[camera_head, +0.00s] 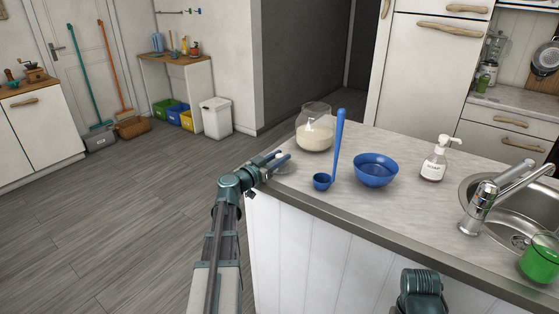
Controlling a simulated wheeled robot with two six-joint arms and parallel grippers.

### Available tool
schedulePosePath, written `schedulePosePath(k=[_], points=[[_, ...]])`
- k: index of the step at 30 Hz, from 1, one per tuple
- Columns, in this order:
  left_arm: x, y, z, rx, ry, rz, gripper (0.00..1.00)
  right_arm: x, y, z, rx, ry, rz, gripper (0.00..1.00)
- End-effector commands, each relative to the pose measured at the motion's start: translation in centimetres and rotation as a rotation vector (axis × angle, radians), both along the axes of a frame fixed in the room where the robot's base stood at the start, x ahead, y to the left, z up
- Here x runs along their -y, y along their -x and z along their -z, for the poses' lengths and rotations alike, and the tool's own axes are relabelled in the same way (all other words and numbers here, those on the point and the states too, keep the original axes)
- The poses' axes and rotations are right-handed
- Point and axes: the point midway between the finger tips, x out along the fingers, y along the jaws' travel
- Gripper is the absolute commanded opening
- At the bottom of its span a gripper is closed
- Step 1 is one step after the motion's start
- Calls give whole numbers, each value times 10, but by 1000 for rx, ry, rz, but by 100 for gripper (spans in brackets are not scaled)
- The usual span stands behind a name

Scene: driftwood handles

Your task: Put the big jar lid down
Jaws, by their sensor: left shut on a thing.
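The big jar lid (286,168) is a pale, see-through disc at the left corner of the counter. My left gripper (278,160) is shut on it. The lid is low over the counter top; I cannot tell whether it touches. The big jar (314,133) is round clear glass with cream-coloured contents and stands open just behind and right of the lid. Only a dark teal part of my right arm shows at the bottom right; its gripper is out of view.
On the counter (400,211), right of the lid, are a blue ladle (322,182) with its handle upright, a blue bowl (375,170) and a soap bottle (434,162). A sink with tap (478,208) and a green glass (541,260) are at the right. The counter's front is clear.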

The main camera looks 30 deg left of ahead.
Motion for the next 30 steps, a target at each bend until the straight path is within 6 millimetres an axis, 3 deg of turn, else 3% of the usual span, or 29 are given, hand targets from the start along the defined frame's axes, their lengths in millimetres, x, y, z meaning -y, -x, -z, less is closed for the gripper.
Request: schedulePosePath(k=[5, 6, 10, 21, 30], points=[[0, 0, 5, 0, 0, 0, 0, 0, 0, 5, 0, 0, 0, 50], [0, 0, 3, 0, 0, 0, 43, 0, 0, 3, 0, 0, 0, 50], [0, 0, 3, 0, 0, 0, 66, 0, 0, 3, 0, 0, 0, 50], [0, 0, -3, 0, 0, 0, 66, 0, 0, -3, 0, 0, 0, 50], [-7, 58, 0, 0, 0, -3, 66, 0, 0, 0, 0, 0, 0, 50]])
